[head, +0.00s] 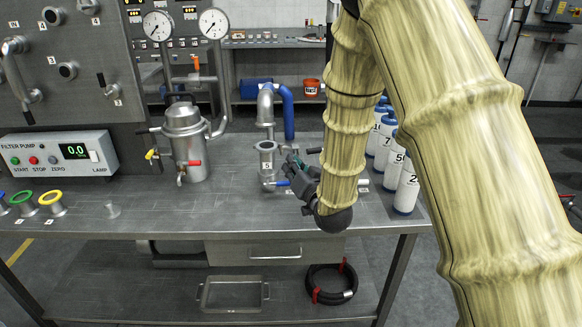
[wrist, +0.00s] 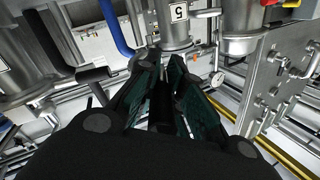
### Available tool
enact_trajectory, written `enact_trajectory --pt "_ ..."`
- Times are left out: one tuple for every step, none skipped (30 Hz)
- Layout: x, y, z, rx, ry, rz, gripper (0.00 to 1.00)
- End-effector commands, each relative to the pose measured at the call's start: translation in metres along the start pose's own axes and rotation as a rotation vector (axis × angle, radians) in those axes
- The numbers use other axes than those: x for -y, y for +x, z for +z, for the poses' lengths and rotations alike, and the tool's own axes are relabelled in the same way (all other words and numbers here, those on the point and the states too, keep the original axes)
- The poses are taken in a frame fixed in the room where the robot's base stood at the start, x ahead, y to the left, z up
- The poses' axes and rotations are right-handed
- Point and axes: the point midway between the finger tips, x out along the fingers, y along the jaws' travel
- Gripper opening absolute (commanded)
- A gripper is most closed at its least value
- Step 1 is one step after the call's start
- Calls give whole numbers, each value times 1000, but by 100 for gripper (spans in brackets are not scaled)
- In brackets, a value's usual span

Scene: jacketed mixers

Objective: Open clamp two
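A blue lever (head: 278,184) sits at the vessel's foot. A black bar handle (wrist: 93,75) shows left of the fingers. I cannot make out a clamp marked two; my gripper and arm hide part of this area.
A jacketed steel pot (head: 185,145) with red and yellow handles stands left. Several numbered white bottles (head: 407,185) stand right, behind my arm. A blue hose (head: 288,113) rises behind the vessel. The filter pump box (head: 60,153) is at the far left. The bench front is mostly clear.

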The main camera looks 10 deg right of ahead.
Motion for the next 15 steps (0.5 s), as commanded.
enact_trajectory --pt "-1 2 -6 -12 -2 0 29" --pt "-1 2 -6 -13 -2 1 29" --pt "-1 2 -7 -13 -2 1 30" --pt "-1 0 -7 -13 -1 1 34" --pt "-1 -1 -7 -13 -1 1 35" --pt "-1 -4 -7 -13 -1 1 35" --pt "0 -7 -7 -13 -1 0 35" --pt "0 -10 -6 -12 -1 0 35" --pt "0 -16 -6 -11 -1 0 35" --pt "0 -21 -6 -10 0 0 35" --pt "0 -26 -5 -9 0 0 35" --pt "0 -33 -4 -7 1 1 35" --pt "0 -39 -4 -6 1 2 35" --pt "0 -45 -4 -6 1 2 35" --pt "0 -53 -3 -5 1 2 35"
